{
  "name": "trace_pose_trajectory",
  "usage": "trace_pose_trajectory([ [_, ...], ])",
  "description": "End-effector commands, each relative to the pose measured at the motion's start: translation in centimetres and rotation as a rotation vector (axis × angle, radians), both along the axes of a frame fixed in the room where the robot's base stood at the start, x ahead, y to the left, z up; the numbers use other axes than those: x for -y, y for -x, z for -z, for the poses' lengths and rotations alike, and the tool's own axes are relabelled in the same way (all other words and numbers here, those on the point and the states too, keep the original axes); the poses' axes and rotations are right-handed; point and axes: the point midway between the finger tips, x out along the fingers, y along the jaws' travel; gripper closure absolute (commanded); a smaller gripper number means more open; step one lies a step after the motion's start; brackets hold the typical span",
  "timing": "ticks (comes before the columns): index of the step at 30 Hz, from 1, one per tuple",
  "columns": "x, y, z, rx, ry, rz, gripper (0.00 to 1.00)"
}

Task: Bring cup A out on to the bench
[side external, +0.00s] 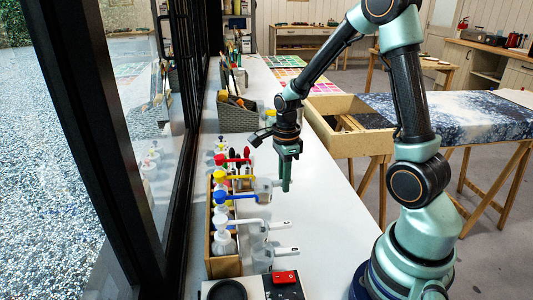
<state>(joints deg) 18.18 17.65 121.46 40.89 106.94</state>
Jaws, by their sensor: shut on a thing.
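Three translucent grey cups with flat handles stand in a row on the pale bench (325,215), beside a wooden box of pump bottles. The far cup (263,187) is near the ends of the yellow and blue spouts. The middle cup (257,230) is by the white spout, and the near cup (262,258) is closest to the camera. The handle marks are too small to read, so I cannot tell which is cup A. My gripper (286,186) points down and is shut on the far cup's handle, partly hiding it. I cannot tell whether that cup is lifted.
The wooden box (224,266) holds bottles with yellow, blue and white pumps. Red-handled tools (240,158) stand behind. A grey basket (236,116) is farther back, and a dark-framed window runs along the left. A red-topped block (285,278) lies in front. The bench is clear right of the cups.

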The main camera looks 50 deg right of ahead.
Motion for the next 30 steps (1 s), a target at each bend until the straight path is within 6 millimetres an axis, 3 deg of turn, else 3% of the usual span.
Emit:
trace_pose_trajectory([
  [6, 7.9, 2.3, 0.3, -0.001, -0.001, 0.096, 1.00],
  [13, 13.5, 5.3, 0.6, -0.001, -0.001, 0.160, 1.00],
  [19, 14.8, 6.1, 0.7, 0.000, 0.000, 0.173, 1.00],
  [30, 12.9, 4.2, 1.4, 0.000, 0.000, 0.170, 1.00],
])
